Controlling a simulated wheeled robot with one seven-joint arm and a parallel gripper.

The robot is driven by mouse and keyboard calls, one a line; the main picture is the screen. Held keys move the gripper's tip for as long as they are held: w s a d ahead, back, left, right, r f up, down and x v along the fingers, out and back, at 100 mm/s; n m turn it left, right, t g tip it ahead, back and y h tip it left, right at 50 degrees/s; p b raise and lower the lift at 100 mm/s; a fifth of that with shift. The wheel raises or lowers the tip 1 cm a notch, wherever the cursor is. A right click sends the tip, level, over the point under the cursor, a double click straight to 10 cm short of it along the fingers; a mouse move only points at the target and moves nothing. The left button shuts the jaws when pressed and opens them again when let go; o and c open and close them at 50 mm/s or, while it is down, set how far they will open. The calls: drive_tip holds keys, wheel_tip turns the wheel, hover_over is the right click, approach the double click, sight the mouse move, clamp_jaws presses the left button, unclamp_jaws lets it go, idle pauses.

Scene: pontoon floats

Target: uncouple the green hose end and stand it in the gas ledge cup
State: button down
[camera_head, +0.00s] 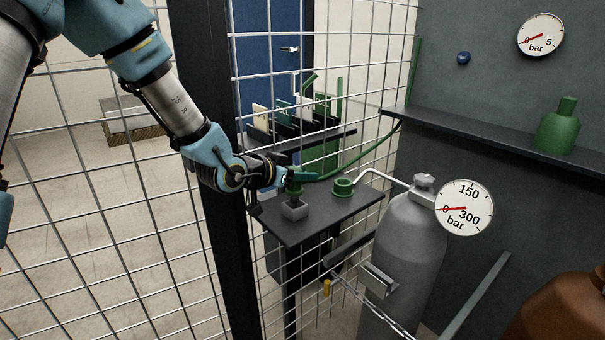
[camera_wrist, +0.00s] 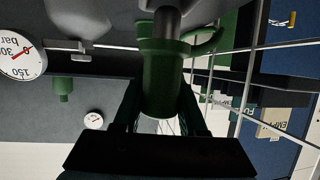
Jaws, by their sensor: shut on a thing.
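My gripper (camera_head: 291,176) is shut on the green hose end (camera_head: 295,190), which is upright. In the wrist view the hose end (camera_wrist: 163,85) sits between the fingers, its narrow dark tip pointing away from my gripper. The small grey cup (camera_head: 295,211) on the dark gas ledge (camera_head: 325,216) is directly below the hose end. The tip is at the cup's mouth; I cannot tell how deep it is. The green coupling ring (camera_head: 343,188) stands apart to the right, on a pipe from the grey cylinder. The green hose (camera_head: 378,150) runs up to the right.
A wire mesh fence (camera_head: 140,210) and dark post (camera_head: 215,200) stand beside my arm. The grey gas cylinder (camera_head: 405,240) with a gauge (camera_head: 465,208) is at right. A rack with tags (camera_head: 285,118) is behind the ledge. A shelf (camera_head: 480,135) holds a green bottle (camera_head: 560,128).

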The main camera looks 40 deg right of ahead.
drive_tip(key=shift+f+b, duration=1.4)
drive_tip(key=shift+f, duration=0.25)
drive_tip(key=shift+c, duration=1.9)
unclamp_jaws()
drive_tip(key=w+b+v, duration=0.1)
drive_tip(key=v, duration=0.9)
drive_tip(key=shift+s+a+r, duration=0.3)
drive_tip(key=shift+s, duration=0.25)
